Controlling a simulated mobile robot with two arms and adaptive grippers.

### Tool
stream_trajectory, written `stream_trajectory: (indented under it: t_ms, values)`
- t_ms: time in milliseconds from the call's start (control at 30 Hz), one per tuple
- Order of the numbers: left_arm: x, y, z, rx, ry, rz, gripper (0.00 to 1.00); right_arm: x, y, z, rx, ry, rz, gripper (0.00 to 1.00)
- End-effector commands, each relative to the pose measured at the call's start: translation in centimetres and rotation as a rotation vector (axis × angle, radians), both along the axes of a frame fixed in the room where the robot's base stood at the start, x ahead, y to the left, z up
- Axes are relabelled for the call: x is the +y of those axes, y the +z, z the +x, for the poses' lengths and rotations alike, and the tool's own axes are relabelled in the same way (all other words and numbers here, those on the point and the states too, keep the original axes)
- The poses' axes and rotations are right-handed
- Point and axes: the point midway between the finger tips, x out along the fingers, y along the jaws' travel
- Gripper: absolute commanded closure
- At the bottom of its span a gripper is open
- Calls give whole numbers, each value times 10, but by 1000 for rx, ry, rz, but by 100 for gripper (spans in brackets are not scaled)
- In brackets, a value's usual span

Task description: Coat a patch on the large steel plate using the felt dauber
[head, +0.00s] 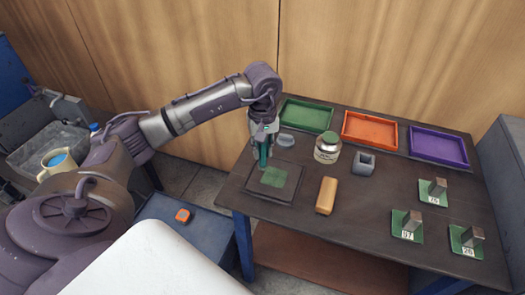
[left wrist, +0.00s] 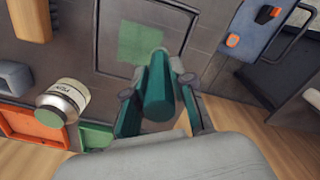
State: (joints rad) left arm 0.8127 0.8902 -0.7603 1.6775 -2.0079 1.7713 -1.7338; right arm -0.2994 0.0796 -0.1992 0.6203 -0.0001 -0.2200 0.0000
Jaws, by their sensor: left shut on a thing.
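The large steel plate (head: 287,194) is a dark square lying on the table, with a green square patch (head: 273,177) on its middle. In the left wrist view the green patch (left wrist: 140,42) lies beyond the fingertips. My left gripper (head: 262,150) points down over the plate's far left part. It is shut on the felt dauber (left wrist: 158,85), a teal cylinder between the fingers. The dauber's lower end is close to the patch's far left corner; I cannot tell whether it touches. My right gripper is not in view.
A jar (head: 327,147) with a green lid and a grey square holder (head: 363,163) stand behind a tan block (head: 326,195). Green (head: 306,115), orange (head: 370,131) and purple (head: 439,146) trays line the back. Three green-based metal blocks stand at right.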

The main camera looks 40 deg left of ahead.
Motion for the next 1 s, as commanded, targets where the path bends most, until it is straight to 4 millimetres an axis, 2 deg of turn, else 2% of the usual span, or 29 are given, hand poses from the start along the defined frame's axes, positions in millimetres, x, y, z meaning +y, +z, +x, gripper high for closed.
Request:
stream_trajectory:
  t_ms: [100, 433, 1000]
  values:
    - [0, 14, -1, -1, 4, 1, 100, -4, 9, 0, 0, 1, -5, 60]
    - [0, 41, -5, -1, 16, 1, 100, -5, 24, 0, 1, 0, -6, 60]
    - [-1, 43, -5, 0, 17, 0, 100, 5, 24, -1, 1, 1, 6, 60]
